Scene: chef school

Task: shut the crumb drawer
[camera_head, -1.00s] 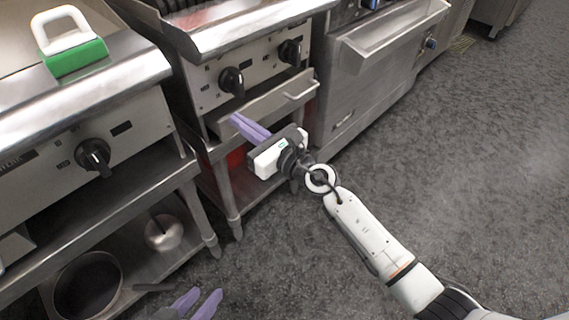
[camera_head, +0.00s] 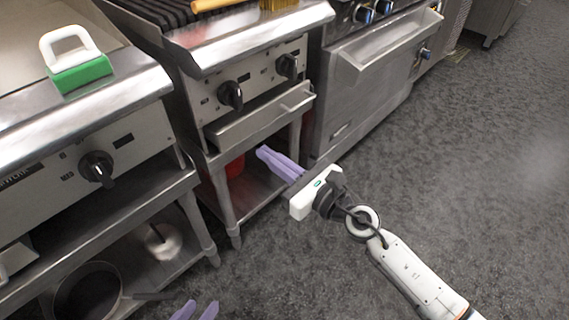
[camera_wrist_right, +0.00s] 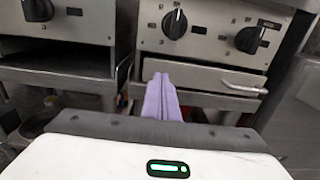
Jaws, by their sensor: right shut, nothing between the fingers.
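The crumb drawer (camera_head: 258,119) is a steel drawer under the two black knobs of the middle cooking unit, with a bar handle (camera_head: 296,101) toward its right end. It also shows in the right wrist view (camera_wrist_right: 205,77), with a dark line along its top. My right gripper (camera_head: 263,152) has lilac fingers, shut and empty. It is in front of and below the drawer front, apparently apart from it. In the right wrist view its fingers (camera_wrist_right: 161,84) overlap the drawer's left part. My left gripper (camera_head: 196,309) is open and empty at the bottom edge, partly cut off.
A griddle with a green-based, white-handled scrubber (camera_head: 80,72) stands at left. A pot (camera_head: 88,292) is on its lower shelf. A red object (camera_head: 235,166) sits beneath the drawer. An oven (camera_head: 375,75) stands right. The grey floor (camera_head: 460,170) at right is clear.

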